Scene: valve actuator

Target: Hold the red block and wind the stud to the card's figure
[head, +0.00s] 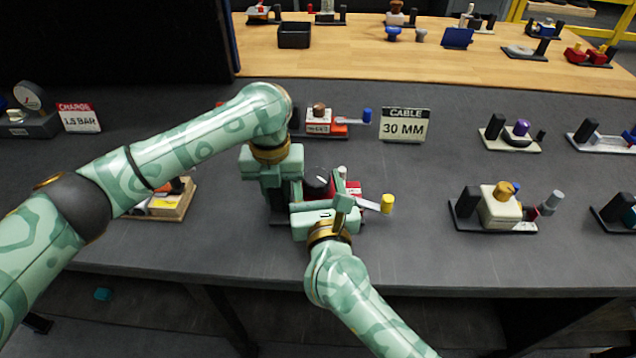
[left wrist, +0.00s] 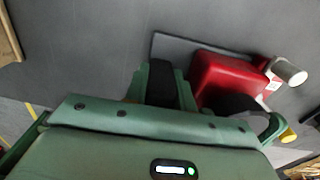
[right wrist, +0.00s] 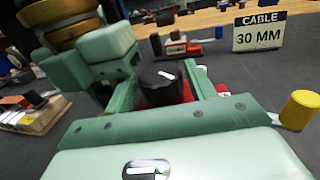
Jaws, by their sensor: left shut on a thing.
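The red block (left wrist: 215,78) sits on a dark base plate, with a round black knob (right wrist: 160,82) marked with a white line on it. A dark upright post (left wrist: 160,82) stands beside the block. My left gripper (head: 283,197) points down, and its fingers are shut on this post, not on the red block. My right gripper (right wrist: 162,85) reaches in low, its fingers open on either side of the black knob, with slight gaps showing. The card (head: 404,126) reads "CABLE 30 MM" and stands behind. In the head view the grippers hide much of the block.
A yellow-tipped lever (head: 387,204) sticks out to the right of the block. Behind stands another red unit with a blue-tipped lever (head: 366,115). A cream block unit (head: 500,207) is at the right, and a "CHARGE 1.5 BAR" card (head: 78,118) at the left. Bench between is clear.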

